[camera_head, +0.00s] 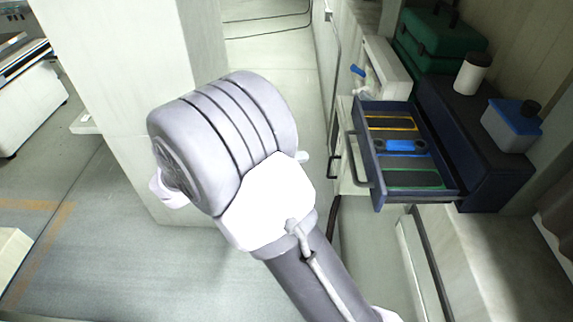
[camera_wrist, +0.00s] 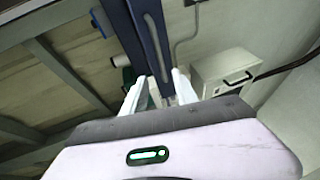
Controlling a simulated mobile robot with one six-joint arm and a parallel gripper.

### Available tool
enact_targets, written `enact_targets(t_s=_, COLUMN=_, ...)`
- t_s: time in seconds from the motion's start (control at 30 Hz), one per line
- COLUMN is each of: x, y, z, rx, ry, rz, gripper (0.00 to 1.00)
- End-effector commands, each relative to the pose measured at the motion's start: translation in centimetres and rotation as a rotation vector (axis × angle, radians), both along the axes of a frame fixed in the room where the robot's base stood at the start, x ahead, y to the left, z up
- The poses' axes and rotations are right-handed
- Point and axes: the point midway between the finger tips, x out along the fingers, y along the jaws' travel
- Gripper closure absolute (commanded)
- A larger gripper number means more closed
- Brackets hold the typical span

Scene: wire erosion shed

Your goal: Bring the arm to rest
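My arm fills the middle of the head view, a thick grey ribbed joint with a link running down to the lower right. My gripper is hidden in that view. In the wrist view my gripper (camera_wrist: 160,92) shows two pale fingers standing apart, and I see nothing held between them.
The drawer holds a blue item (camera_head: 405,146) among coloured strips. A green toolbox (camera_head: 440,38), a white jar (camera_head: 472,74) and a blue-and-grey container (camera_head: 511,126) stand around it. A pale pillar (camera_head: 125,60) rises behind my arm. Floor at the lower left (camera_head: 130,265) is clear.

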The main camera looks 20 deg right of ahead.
Motion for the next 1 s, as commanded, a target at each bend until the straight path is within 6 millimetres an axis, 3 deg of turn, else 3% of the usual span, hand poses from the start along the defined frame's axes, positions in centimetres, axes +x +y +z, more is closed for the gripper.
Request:
enact_targets(t_s=0.2, x=-0.2, y=1.7, z=0.3, rx=0.001, ry=0.0, rz=0.0, gripper=0.66)
enact_targets(t_s=0.67, x=-0.9, y=0.9, z=-0.4, rx=0.039, ry=0.015, rz=-0.024, gripper=0.66)
enact_targets(t_s=0.77, x=-4.4, y=-1.7, z=-3.2, rx=0.226, ry=0.069, rz=-0.113, gripper=0.66)
enact_targets(t_s=0.83, x=-8.4, y=-3.2, z=-6.6, rx=0.446, ry=0.098, rz=-0.176, gripper=0.66)
enact_targets(t_s=0.9, x=-12.4, y=-3.3, z=-10.2, rx=0.691, ry=0.087, rz=-0.211, gripper=0.66)
enact_targets(t_s=1.0, x=-16.6, y=-1.4, z=-15.0, rx=1.033, ry=-0.013, rz=-0.199, gripper=0.66)
